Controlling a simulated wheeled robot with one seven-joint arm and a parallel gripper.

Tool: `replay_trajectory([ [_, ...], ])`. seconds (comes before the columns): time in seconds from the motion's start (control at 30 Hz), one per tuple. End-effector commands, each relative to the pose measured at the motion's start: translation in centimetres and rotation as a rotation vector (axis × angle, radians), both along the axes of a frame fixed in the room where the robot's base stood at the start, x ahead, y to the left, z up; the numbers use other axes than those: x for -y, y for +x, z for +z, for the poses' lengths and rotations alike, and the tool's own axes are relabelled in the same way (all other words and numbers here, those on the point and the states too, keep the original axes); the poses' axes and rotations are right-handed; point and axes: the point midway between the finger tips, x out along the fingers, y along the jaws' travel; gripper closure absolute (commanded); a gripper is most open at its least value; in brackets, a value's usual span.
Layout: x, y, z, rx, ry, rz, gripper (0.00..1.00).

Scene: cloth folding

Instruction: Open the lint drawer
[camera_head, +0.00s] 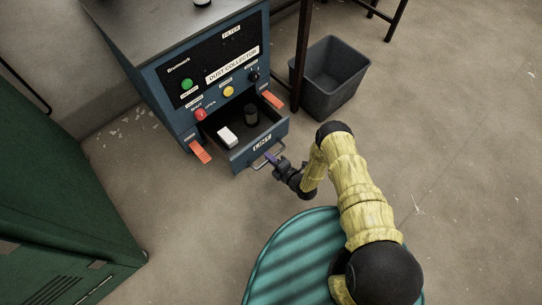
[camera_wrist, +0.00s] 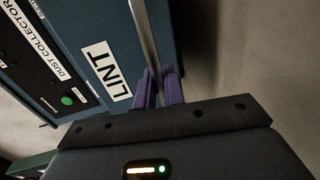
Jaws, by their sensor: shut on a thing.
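The lint drawer (camera_head: 262,143) is the low drawer of the blue dust collector (camera_head: 160,100) and stands pulled out, its inside showing. My gripper (camera_head: 271,158) is at the metal bar handle on the drawer front. In the wrist view, the purple fingers (camera_wrist: 158,88) are on either side of the handle bar (camera_wrist: 145,35), shut on it.
Orange tabs (camera_head: 200,152) stick out beside the drawer opening. A dark bin (camera_head: 330,76) stands to the right of the dust collector. A green cabinet (camera_head: 60,215) is at the left. The floor in front of the drawer is clear.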

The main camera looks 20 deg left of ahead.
Motion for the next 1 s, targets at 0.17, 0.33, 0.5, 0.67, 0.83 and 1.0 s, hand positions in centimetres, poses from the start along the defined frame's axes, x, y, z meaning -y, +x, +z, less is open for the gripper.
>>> replay_trajectory([
  [0.17, 0.1, 0.1, 0.0, 0.001, -0.002, -0.002, 0.84],
  [0.33, 0.1, 0.1, 0.0, 0.001, -0.002, -0.002, 0.71],
  [0.5, 0.1, 0.1, 0.0, 0.0, -0.001, -0.002, 0.71],
  [0.67, 0.8, -0.4, 0.4, -0.002, -0.001, -0.002, 0.71],
  [0.83, 2.9, -1.8, 1.0, -0.002, -0.003, -0.003, 0.71],
  [1.0, 5.2, -3.2, 1.5, -0.002, -0.003, -0.003, 0.71],
])
